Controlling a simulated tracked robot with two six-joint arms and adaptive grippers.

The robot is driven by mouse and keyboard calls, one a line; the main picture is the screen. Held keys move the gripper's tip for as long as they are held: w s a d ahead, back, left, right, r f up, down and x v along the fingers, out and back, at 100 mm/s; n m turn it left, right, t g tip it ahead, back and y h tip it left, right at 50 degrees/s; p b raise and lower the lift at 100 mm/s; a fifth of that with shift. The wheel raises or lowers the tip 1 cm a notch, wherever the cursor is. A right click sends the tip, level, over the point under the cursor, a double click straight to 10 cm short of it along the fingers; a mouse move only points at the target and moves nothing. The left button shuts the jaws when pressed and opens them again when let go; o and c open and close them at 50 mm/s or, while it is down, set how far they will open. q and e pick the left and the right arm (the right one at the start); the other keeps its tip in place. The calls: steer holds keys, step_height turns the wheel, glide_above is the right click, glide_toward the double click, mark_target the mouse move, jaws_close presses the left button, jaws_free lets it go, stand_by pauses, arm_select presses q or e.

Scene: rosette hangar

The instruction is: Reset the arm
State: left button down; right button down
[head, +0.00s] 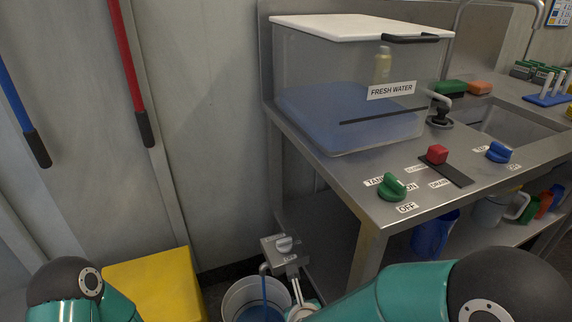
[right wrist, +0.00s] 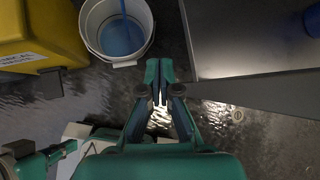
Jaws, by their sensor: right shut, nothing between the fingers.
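My right gripper (right wrist: 160,74) shows in the right wrist view, pointing away over the dark, wet-looking floor. Its two fingers are together with nothing between them. A white bucket (right wrist: 88,38) with blue water stands just ahead and to the left of it, apart from the fingers. In the head view, my right arm reaches in from the lower right, below the steel counter's front edge. My left arm shows only as a dark and teal joint at the lower left.
The steel counter (head: 340,180) carries a fresh water tank (head: 300,60), a green knob (head: 391,187), a red slider (head: 437,154) and a blue knob (head: 498,152). Below are the bucket (head: 235,295), a small valve box (head: 285,247) and a yellow bin (head: 155,285).

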steer(key=s+d+f+n+g+y, duration=0.2)
steer(key=s+d+f+n+g, duration=0.25)
steer(key=s+f+n, duration=0.8)
steer(key=s+d+f+n+g+y, duration=0.25)
steer(key=s+d+f+n, duration=0.45)
steer(key=n, duration=1.1)
step_height(320, 180, up, 24)
steer(key=w+a+p, duration=0.1)
steer(key=a+p, duration=0.1)
steer(key=p, duration=2.2)
steer(key=shift+a+g+h, duration=0.25)
steer(key=shift+g+h, duration=0.1)
steer(key=shift+g, duration=0.05)
steer(key=shift+w, duration=0.1)
